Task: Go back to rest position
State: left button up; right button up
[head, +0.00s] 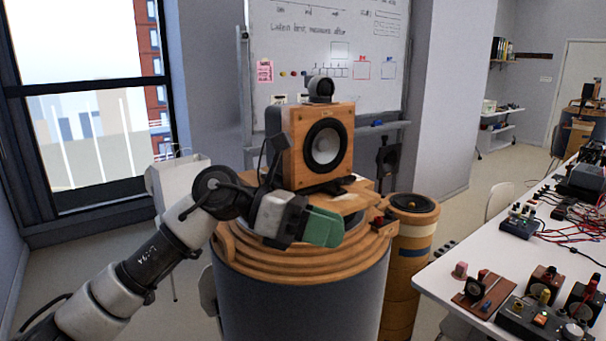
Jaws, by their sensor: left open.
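My left gripper (322,228) has green fingers and is in front of the round wooden-topped stand (300,270). Its jaws are open, and I see nothing held in them. My left arm reaches in from the lower left. A wooden speaker (290,150) with a dark-ringed, pale cone stands upright on the stand, behind and above the gripper. A small dark round part (320,88) sits on top of the speaker. Part of the stand's top is hidden by my gripper and wrist. My right gripper does not show.
A white table (450,282) on the right carries electronics, cables and small boxes. A wooden cylinder (411,240) stands right of the stand. A whiteboard (340,25) is behind, and a window (85,90) is at left. Floor shows at the lower left.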

pick_arm(q)
jog(key=w+a+f+n+t+y, duration=0.1)
jog(key=a+f+n+t, duration=0.35)
jog(key=n+t, duration=0.95)
jog(key=w+a+f+n+t+y, duration=0.2)
jog(key=a+f+n+t, duration=0.25)
jog(key=n+t, duration=1)
jog(key=s+a+f+n+g+y, duration=0.2)
jog(key=a+f+n+g+y, duration=0.25)
jog(key=f+n, duration=0.35)
jog(key=s+a+f+n+g+y, duration=0.35)
jog(key=a+f+n+y, duration=0.2)
jog(key=f+n, duration=0.2)
jog(key=s+a+f+n+g+y, duration=0.1)
jog(key=s+a+f+n+g, duration=0.2)
jog(key=s+f+g, duration=0.7)
jog(key=s+a+f+n+g+y, duration=0.15)
jog(key=s+f+n+g, duration=0.3)
jog(key=s, duration=0.85)
notch_tip(320, 180, down, 27)
jog(key=s+m, duration=0.1)
jog(key=s+a+f+g, duration=0.1)
jog(key=s+f, duration=0.7)
jog(key=s+a+f, duration=0.2)
jog(key=s+f, duration=0.5)
jog(key=s, duration=0.1)
jog(key=shift+s+a+f+g, duration=0.15)
jog(key=shift+a+f+g, duration=0.1)
jog(key=shift+f+g, duration=0.15)
